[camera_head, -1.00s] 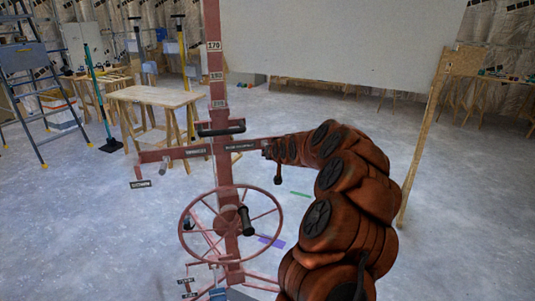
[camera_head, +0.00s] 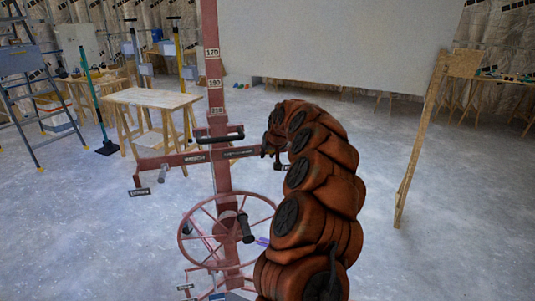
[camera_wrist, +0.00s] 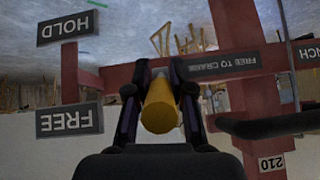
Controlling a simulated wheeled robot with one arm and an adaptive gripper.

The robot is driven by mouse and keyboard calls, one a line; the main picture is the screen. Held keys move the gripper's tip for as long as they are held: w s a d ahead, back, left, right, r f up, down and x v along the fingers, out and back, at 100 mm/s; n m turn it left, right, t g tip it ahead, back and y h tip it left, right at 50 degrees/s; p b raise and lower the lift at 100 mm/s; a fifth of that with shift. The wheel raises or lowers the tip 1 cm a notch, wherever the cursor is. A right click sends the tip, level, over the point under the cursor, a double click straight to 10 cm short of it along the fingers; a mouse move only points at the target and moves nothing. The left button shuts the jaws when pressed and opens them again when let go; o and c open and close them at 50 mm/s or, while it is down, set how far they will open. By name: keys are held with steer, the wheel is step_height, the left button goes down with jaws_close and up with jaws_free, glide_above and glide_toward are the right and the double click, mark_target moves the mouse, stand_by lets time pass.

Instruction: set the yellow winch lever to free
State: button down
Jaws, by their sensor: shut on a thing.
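The yellow winch lever (camera_wrist: 160,106) shows in the wrist view as a short yellow bar with its rounded end towards the camera. My gripper (camera_wrist: 161,78) is shut on it, with one dark finger along each side. To the left in that view, the FREE plate (camera_wrist: 69,120) is level with the lever's near end, and the HOLD plate (camera_wrist: 62,27) is farther up. The lettering appears upside down. In the head view my gripper (camera_head: 271,147) is at the right end of the red lift's crossbar; the lever cannot be made out there.
The red panel lift (camera_head: 222,180) has a mast, a crossbar and a large handwheel (camera_head: 187,226) below. A black bar handle (camera_wrist: 270,126) is close to the right of my gripper in the wrist view. A white panel (camera_head: 340,45) stands behind. A wooden table (camera_head: 150,97) is at back left.

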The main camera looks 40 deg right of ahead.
steer(key=shift+w+r, duration=0.1)
steer(key=shift+r, duration=0.05)
stand_by(0.4)
steer(key=c, duration=1)
jaws_free()
steer(key=v, duration=1.2)
steer(key=shift+d, duration=0.1)
